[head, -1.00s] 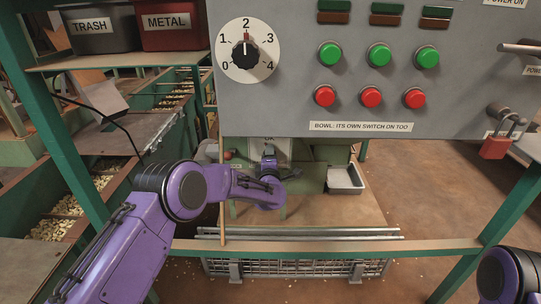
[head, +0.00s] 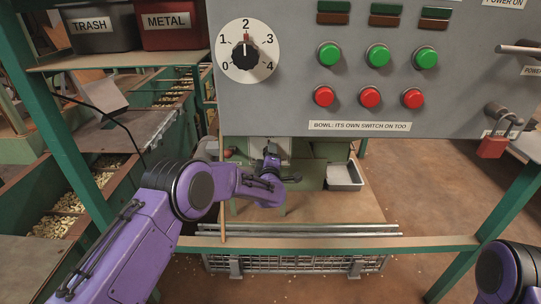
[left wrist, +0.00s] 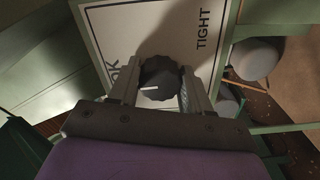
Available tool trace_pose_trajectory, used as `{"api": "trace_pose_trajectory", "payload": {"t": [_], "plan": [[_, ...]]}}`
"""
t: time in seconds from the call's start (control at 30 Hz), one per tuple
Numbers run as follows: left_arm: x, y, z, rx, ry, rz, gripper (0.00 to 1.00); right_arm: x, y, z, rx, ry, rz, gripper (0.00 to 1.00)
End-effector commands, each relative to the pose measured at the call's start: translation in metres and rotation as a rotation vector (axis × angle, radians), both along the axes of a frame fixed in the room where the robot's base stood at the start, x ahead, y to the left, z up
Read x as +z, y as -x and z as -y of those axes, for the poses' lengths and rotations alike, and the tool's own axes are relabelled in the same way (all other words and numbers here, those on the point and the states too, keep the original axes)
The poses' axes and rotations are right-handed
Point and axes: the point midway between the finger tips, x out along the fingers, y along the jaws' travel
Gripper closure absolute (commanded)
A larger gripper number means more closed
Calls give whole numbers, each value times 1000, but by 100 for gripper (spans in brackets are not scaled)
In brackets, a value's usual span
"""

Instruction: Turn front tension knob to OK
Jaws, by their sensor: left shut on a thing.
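In the left wrist view the dark ridged tension knob (left wrist: 163,78) sits between the two fingers of my left gripper (left wrist: 165,70), which is shut on it. A white pointer line on the knob points left, roughly to the side of the OK label (left wrist: 113,72); I cannot tell whether it lines up exactly. The TIGHT label (left wrist: 203,29) is at upper right on the same white plate (left wrist: 137,33). In the head view my left arm reaches below the grey panel, and the knob is hidden there. Only part of my right arm shows at lower right; its gripper is out of view.
The grey control panel (head: 455,105) hangs above my left arm, with green and red buttons and a dial (head: 247,50) pointing near 2. A grey tray (head: 344,176) lies right of my left wrist. A green frame and rails cross in front.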

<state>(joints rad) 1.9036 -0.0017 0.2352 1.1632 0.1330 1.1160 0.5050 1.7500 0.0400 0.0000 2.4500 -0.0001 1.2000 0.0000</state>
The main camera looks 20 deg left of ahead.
Motion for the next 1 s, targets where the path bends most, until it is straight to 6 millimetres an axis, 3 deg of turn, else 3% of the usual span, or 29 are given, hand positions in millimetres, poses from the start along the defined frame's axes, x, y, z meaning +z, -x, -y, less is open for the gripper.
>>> {"api": "trace_pose_trajectory", "payload": {"t": [0.1, 0.13, 0.17, 0.2, 0.57, 0.9, 1.0], "plan": [[1, 0, 5, -10, -1, 0, 82, 0, 0, 0, 0, 0, 0, 100], [1, 0, 5, -10, -1, 0, 42, 0, 0, 0, 0, 0, 0, 100], [1, 0, 5, -10, 0, 0, 33, 0, 0, 0, 0, 0, 0, 100], [1, 0, 4, -9, 0, 0, 29, 0, 0, 0, 0, 0, 0, 100], [2, 10, 1, 1, 1, -2, 29, 4, 0, 0, 0, 0, 0, 100], [2, 82, 22, -1, 0, -3, 29, 22, 0, 0, 0, 0, 0, 100], [1, 95, 27, -3, 0, -2, 29, 24, 0, 0, 0, 0, 0, 100]]}}
